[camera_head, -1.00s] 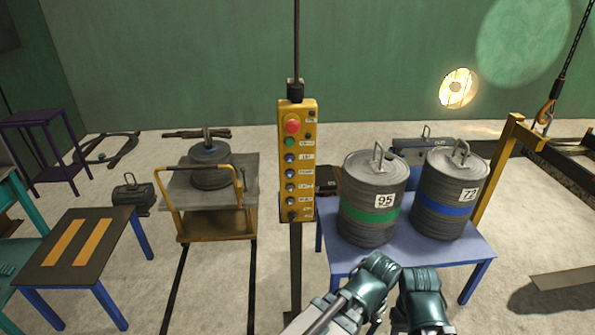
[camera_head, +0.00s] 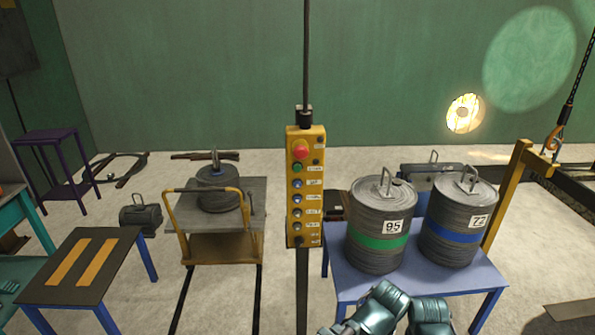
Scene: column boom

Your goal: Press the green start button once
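The yellow control pendant (camera_head: 305,200) hangs upright from a dark pole near the middle of the view. Its green button (camera_head: 298,167) sits just below the large red button (camera_head: 300,149). The fingers of both cannot be made out.
A blue table (camera_head: 352,284) right of the pendant carries a green-banded drum (camera_head: 378,243) and a blue-banded drum (camera_head: 450,235). A cart (camera_head: 216,248) with a dark weight stands left. A striped table (camera_head: 120,270) is at lower left. A hook (camera_head: 552,140) hangs at right.

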